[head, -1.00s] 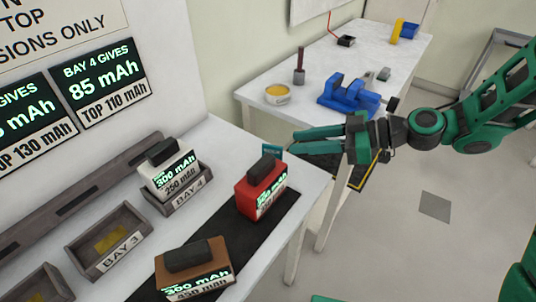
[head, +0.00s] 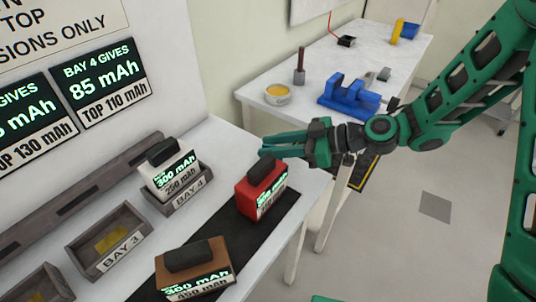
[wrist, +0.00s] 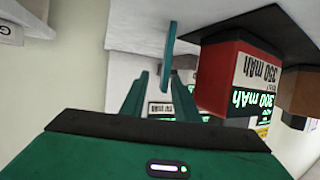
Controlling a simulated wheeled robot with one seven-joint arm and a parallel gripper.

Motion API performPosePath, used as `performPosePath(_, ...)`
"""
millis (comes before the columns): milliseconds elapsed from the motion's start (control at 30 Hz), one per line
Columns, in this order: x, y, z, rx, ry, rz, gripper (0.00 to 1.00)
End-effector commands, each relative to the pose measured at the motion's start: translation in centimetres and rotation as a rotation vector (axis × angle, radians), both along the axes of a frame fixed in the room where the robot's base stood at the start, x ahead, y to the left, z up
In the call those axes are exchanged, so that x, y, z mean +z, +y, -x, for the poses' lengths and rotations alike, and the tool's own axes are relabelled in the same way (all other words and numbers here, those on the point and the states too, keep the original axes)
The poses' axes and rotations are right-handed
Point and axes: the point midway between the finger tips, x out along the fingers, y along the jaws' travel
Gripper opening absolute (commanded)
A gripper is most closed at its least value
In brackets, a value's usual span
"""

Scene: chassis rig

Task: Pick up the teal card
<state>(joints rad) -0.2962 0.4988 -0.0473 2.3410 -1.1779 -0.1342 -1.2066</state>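The teal card (wrist: 169,45) shows in the wrist view as a thin edge-on strip. It hangs down in that inverted picture, just ahead of my fingertips and closer to the right finger. My gripper (wrist: 160,85) is open, with a gap between its two fingers. I cannot tell whether the card touches a finger. In the head view my gripper (head: 265,148) reaches in from the right, low over the table's back edge, just behind the red battery. There the fingers hide most or all of the card.
The red battery (head: 258,195) stands close in front of the fingers. A brown battery (head: 196,265) shares the black mat (head: 284,212). A white battery (head: 167,174) sits in the Bay 4 tray; the Bay 3 tray (head: 75,249) holds no battery. A blue vise (head: 345,93) stands on the far table.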

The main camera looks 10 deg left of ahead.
Motion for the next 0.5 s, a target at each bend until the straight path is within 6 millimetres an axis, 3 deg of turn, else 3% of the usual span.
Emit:
performPosePath(67, 0.02, -0.02, 0.0, 0.0, 0.0, 0.0, 0.26)
performPosePath(167, 0.02, -0.02, -0.01, 0.0, 0.0, 0.0, 0.02)
performPosePath(500, 0.07, -0.04, -0.01, 0.0, 0.0, 0.0, 0.0)
